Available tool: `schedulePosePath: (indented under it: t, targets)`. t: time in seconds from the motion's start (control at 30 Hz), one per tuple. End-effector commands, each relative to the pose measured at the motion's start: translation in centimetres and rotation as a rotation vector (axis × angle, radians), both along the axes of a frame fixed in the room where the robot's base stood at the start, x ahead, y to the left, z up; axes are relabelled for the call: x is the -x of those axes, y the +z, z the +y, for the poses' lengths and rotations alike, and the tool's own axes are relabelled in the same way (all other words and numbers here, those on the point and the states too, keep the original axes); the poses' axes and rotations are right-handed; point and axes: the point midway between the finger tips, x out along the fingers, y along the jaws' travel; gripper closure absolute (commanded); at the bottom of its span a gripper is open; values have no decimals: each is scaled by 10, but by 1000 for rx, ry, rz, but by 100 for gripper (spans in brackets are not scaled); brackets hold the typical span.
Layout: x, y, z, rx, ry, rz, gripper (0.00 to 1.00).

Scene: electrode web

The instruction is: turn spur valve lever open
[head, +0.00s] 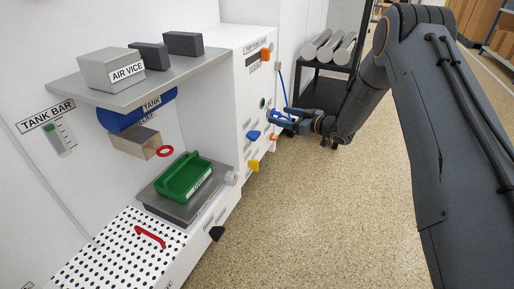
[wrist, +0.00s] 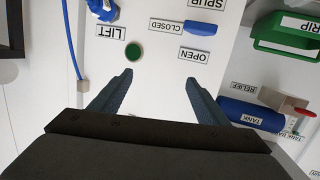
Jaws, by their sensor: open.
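The spur valve lever (wrist: 200,27) is a small blue handle on the white panel, at the top of the wrist view. It lies near the upside-down SPUR label (wrist: 203,3), with the CLOSED label (wrist: 180,26) beside it and the OPEN label (wrist: 193,55) on another side. In the head view a blue lever (head: 253,135) shows on the panel's face. My gripper (wrist: 158,74) is open and empty, its two fingers spread in front of bare panel, apart from the lever. In the head view my gripper (head: 274,119) is close to the panel, right of the lever.
A green round button (wrist: 135,52) sits by the LIFT label. A blue hose (wrist: 72,40) runs along the panel's edge. A yellow lever (head: 253,165) is below the blue one. A green tray (head: 183,178) and a shelf (head: 140,82) are left.

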Motion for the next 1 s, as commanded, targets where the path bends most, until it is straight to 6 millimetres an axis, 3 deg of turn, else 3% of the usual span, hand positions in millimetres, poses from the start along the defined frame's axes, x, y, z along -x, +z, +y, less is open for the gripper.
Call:
schedulePosePath:
  t: [0.03, 0.1, 0.3, 0.57, 1.0]
  targets:
    - [-2, -31, 7, -27, 47, -9, 31]
    - [2, -53, 15, -65, 110, -21, 31]
    - [15, -95, 29, -144, 247, -36, 31]
    - [20, -107, 41, -176, 301, -40, 31]
    - [-1, -108, 97, -175, 299, -40, 31]
